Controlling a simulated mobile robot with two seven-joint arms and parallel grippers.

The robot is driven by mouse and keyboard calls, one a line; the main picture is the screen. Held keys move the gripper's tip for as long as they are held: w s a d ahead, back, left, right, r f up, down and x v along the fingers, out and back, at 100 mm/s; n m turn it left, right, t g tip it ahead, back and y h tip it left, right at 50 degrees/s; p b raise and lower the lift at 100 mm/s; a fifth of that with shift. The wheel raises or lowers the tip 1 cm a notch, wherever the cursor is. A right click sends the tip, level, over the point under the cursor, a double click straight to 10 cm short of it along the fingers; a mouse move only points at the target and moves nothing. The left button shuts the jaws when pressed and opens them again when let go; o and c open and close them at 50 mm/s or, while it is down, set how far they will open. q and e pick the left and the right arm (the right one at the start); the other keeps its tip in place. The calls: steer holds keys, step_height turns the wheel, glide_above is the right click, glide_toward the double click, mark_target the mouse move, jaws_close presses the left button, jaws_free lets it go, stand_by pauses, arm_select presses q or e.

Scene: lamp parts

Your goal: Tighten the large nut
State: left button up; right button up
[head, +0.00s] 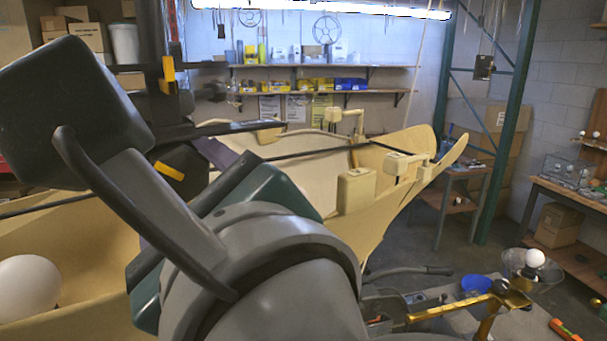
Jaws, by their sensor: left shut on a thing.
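My left arm fills the foreground, and its left gripper (392,306) shows at the lower right, partly hidden behind my arm. The gripper is shut where the end of a gold lamp part (450,312) meets it; exactly how the jaws grip it is hidden. The gold part runs right to a bent end beside a white bulb (534,258). A dark handle-like bar (415,270) sticks out just above the gripper. I cannot make out the large nut. My right gripper is not in view.
The work table (520,326) is at the lower right, with a blue bowl (476,284) and an orange tool (564,330). A large cream boat-like shell (385,215) stands behind my arm. A green post (507,130) and side benches stand farther right. Open floor lies between.

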arm_select(q)
steer(key=shift+a, duration=0.1)
steer(key=o, duration=1.4)
steer(key=shift+c, duration=0.2)
